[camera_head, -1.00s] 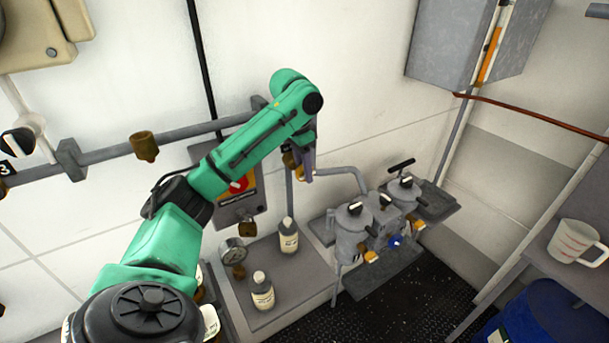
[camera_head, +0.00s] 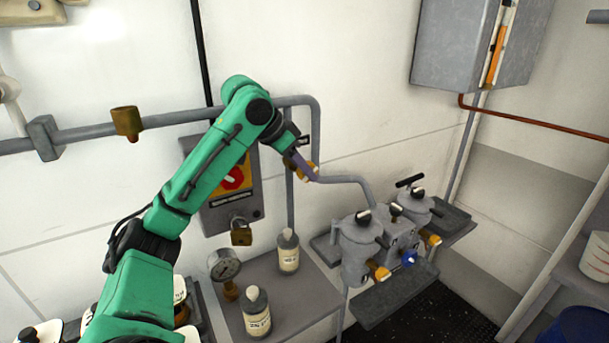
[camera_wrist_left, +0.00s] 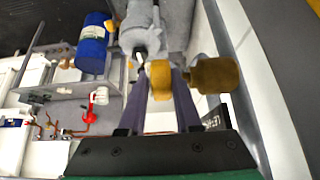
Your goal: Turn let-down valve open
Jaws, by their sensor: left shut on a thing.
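My left gripper (camera_head: 308,172) is at a small brass valve (camera_head: 290,163) on the grey pipe, to the right of the red-and-yellow switch panel. Its purple-grey fingers point down and to the right and partly hide the valve. In the left wrist view my gripper (camera_wrist_left: 160,90) is shut on a yellowish valve handle (camera_wrist_left: 160,78), which sits between the fingers. The brown brass valve body (camera_wrist_left: 215,75) shows just to the right of the fingers. No label naming the valve is readable. My right gripper is not in view.
A pressure gauge (camera_head: 224,265) and two labelled bottles, one at the back (camera_head: 288,250) and one in front (camera_head: 256,312), stand on the grey shelf below. Grey filter housings (camera_head: 361,245) stand to the right.

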